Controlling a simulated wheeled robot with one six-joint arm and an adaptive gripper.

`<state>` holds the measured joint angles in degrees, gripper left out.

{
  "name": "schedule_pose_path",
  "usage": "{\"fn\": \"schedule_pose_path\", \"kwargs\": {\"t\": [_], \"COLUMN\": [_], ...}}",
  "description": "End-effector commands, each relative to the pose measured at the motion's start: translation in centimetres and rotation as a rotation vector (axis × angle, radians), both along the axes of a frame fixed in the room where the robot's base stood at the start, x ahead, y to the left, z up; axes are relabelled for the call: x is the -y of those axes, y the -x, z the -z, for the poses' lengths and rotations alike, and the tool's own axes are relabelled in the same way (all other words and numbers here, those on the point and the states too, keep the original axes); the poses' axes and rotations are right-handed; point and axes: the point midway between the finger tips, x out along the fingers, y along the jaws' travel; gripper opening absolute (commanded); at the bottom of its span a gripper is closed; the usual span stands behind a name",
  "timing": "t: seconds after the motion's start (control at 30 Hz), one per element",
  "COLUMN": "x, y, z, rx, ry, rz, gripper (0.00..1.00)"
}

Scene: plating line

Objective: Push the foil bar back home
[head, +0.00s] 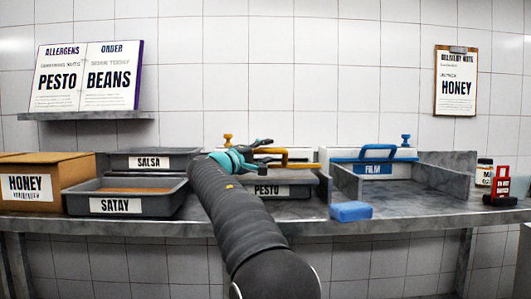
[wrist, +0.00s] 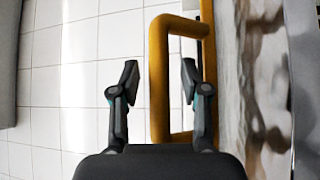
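The yellow bar (head: 290,151), which I take to be the foil bar, stands at the back of the bench behind the PESTO tub. No FOIL label shows; my arm and gripper hide part of its unit. In the wrist view the bar (wrist: 158,80) is a squared loop. My gripper (head: 262,150) is at the bar's left end in the head view. In the wrist view my gripper (wrist: 157,80) is open, with one finger left of the loop's long side and the other over its opening. I cannot tell whether either finger touches it.
The PESTO tub (head: 268,191) sits below my gripper. A FILM unit (head: 392,169) with a blue bar (head: 375,159) stands right, between grey partitions (head: 346,182). A blue sponge (head: 350,211) lies at the front edge. SATAY (head: 120,206) and SALSA (head: 148,162) tubs are left.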

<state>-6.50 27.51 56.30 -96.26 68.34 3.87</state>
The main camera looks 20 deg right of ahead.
Motion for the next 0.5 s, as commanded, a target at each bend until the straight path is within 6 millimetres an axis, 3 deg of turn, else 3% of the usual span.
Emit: {"fn": "schedule_pose_path", "kwargs": {"t": [0.27, 0.5], "x": [-0.4, -3.8], "y": [0.2, 1.9], "z": [0.1, 0.6], "rx": [-0.001, -0.002], "ry": [0.0, 0.0], "rz": [0.0, -0.004], "gripper": [0.46, 0.46]}}
